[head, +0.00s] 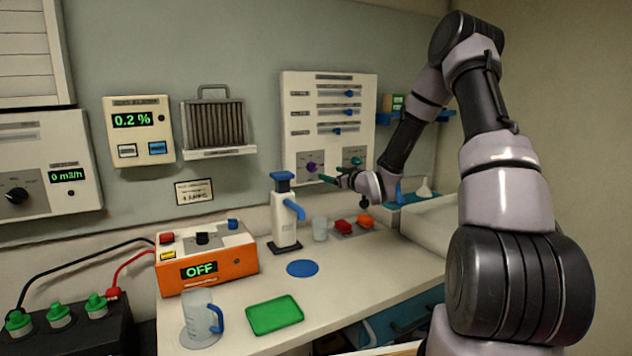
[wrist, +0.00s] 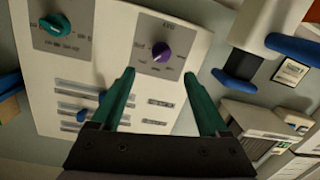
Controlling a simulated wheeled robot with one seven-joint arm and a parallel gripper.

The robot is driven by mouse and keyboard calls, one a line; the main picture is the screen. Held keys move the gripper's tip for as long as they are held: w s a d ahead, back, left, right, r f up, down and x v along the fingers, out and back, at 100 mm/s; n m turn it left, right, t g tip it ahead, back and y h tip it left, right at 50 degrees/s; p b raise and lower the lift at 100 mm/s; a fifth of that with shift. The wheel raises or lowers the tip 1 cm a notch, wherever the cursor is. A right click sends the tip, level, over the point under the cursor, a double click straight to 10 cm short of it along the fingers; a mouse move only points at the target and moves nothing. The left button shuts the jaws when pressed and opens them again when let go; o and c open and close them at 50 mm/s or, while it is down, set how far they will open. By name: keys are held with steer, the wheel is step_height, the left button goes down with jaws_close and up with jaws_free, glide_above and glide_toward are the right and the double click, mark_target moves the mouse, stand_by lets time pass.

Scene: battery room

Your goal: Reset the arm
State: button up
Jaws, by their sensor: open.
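My gripper (head: 327,179) is at the end of my raised arm, in front of the lower part of the white wall panel in the head view. In the wrist view its two green fingers (wrist: 167,98) are spread apart with nothing between them. The panel (wrist: 110,60) has a purple knob (wrist: 161,51) and a teal knob (wrist: 55,24). The purple knob appears beyond the gap between the fingertips. Whether a fingertip touches the panel cannot be told. In the head view the purple knob (head: 312,167) lies close to the gripper.
A white dispenser with a blue top (head: 284,215) stands on the bench left of the gripper. Below are a clear beaker (head: 320,230), red blocks (head: 343,226), a blue disc (head: 302,268), a green tray (head: 275,315), a jug (head: 200,318) and an orange unit (head: 210,262) reading OFF.

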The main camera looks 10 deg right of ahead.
steer(key=s+d+r+m+g+h, duration=0.2)
steer(key=s+r+m+h, duration=0.1)
steer(key=s+r, duration=0.45)
steer(key=s+d+r+m+g+h, duration=0.2)
steer(key=s+r+g+h, duration=0.1)
steer(key=s+r, duration=0.45)
steer(key=s+r+m+g, duration=0.1)
steer(key=s+m, duration=0.1)
steer(key=s, duration=0.7)
steer(key=s+a+r+m+g+y, duration=0.1)
steer(key=s, duration=0.8)
steer(key=s+a+r+m+g, duration=0.1)
steer(key=s+r+m, duration=0.1)
steer(key=s, duration=0.8)
steer(key=shift+a+m+g+y, duration=0.25)
steer(key=shift+m+g+y, duration=0.05)
steer(key=shift+g+y, duration=0.1)
